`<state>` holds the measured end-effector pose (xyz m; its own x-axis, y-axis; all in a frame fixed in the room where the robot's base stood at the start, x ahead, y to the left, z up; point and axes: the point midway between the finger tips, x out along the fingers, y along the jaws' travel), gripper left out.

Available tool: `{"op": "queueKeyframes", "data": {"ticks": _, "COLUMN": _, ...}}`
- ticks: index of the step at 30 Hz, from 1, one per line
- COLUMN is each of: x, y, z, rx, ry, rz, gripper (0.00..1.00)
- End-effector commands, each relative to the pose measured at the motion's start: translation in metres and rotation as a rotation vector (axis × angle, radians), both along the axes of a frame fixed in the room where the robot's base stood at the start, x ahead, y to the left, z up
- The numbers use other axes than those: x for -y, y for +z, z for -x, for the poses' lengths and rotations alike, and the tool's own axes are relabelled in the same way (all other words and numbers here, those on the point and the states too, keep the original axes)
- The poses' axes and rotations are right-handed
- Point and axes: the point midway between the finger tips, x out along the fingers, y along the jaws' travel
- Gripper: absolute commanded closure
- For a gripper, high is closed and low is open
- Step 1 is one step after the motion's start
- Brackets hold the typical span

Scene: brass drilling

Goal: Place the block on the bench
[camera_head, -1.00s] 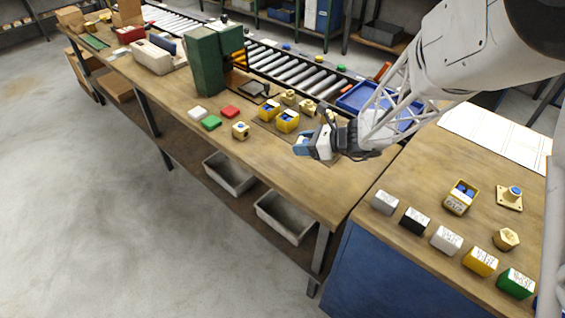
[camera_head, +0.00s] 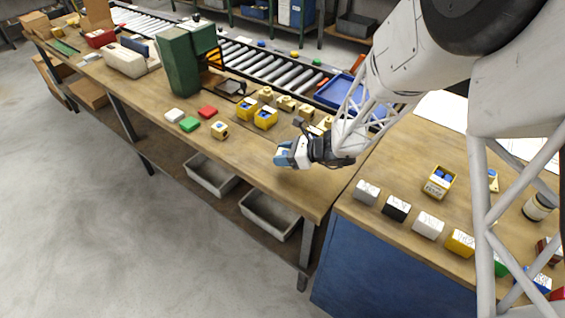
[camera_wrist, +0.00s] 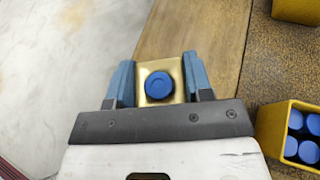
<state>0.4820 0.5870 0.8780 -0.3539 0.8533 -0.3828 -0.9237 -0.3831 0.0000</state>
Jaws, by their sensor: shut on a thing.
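My gripper (camera_head: 286,155) is over the front edge area of the wooden bench (camera_head: 150,110), near its right end. In the wrist view my gripper (camera_wrist: 159,85) is shut on a brass block (camera_wrist: 144,72) with a round blue piece (camera_wrist: 159,85) in its top face. The blue fingers press on the block's left and right sides. In the head view the held block is hidden by the fingers. I cannot tell whether it touches the bench. In the wrist view bare bench wood (camera_wrist: 185,30) lies beyond and to the right of the block, and grey floor lies left.
Yellow boxes (camera_head: 265,118) with blue pieces stand left of my gripper, and one shows at right in the wrist view (camera_wrist: 268,135). Brass blocks (camera_head: 286,103) stand behind them. Red (camera_head: 208,112), green (camera_head: 189,124) and white pieces lie farther left. A roller conveyor (camera_head: 270,66) runs behind.

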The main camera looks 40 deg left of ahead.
Motion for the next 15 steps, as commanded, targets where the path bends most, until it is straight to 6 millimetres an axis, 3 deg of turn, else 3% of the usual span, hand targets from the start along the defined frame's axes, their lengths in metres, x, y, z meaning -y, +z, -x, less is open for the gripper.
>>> {"op": "queueKeyframes", "data": {"ticks": 8, "x": 0.000, "y": 0.000, "z": 0.000, "rx": 0.000, "ry": 0.000, "rz": -0.001, "gripper": 0.98}}
{"op": "queueKeyframes", "data": {"ticks": 15, "x": 0.000, "y": -0.018, "z": 0.000, "rx": -0.001, "ry": 0.000, "rz": 0.000, "gripper": 0.98}}
